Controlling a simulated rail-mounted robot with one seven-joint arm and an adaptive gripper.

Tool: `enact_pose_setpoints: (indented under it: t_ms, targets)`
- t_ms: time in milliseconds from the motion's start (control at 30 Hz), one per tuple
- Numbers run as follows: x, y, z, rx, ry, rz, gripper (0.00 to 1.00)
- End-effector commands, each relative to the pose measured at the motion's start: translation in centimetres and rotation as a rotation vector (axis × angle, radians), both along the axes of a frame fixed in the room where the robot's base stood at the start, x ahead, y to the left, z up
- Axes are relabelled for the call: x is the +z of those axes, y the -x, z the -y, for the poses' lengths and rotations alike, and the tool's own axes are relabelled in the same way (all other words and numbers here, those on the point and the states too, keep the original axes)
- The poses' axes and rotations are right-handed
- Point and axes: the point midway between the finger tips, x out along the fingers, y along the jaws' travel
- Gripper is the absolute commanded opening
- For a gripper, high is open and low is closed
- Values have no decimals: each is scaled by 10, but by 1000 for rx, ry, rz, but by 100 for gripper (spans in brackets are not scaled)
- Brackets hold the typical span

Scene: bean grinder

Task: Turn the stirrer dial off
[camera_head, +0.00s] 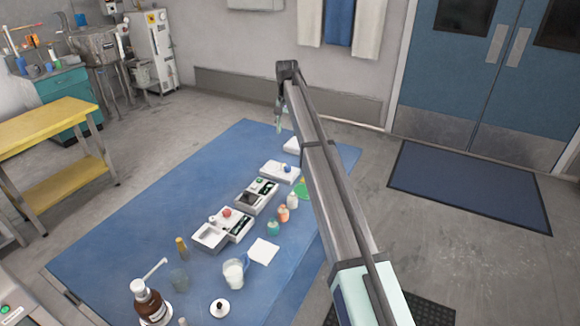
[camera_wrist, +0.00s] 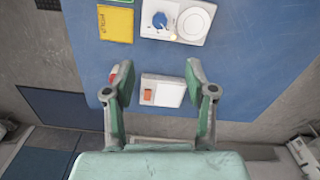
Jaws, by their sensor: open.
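The stirrer (camera_head: 277,173) is a white unit on the blue table, with a blue dial (camera_head: 287,168). In the wrist view the stirrer (camera_wrist: 193,38) is at the top, with a round plate on its right and the blue dial (camera_wrist: 160,20) on its left. Whether the dial is on or off cannot be told. My gripper (camera_wrist: 158,72) is open and empty. In the wrist view the stirrer lies beyond its fingertips, apart from them. In the head view my gripper (camera_head: 279,122) hangs above the table's far end, beyond the stirrer.
A small white box with an orange switch (camera_wrist: 148,96) shows between my fingers. A yellow item (camera_wrist: 115,22) lies left of the stirrer. Small bottles (camera_head: 283,213), white and black devices (camera_head: 254,199) and a beaker (camera_head: 234,271) stand nearer on the blue table (camera_head: 150,215). The table's left side is clear.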

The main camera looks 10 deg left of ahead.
Motion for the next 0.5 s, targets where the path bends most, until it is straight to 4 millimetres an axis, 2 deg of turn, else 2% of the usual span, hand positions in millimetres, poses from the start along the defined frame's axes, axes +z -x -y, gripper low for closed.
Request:
enact_pose_setpoints:
  t_ms: [167,500]
  targets:
    - [-22,2,1,0,1,-2,56]
    - [-89,1,1,1,1,-2,56]
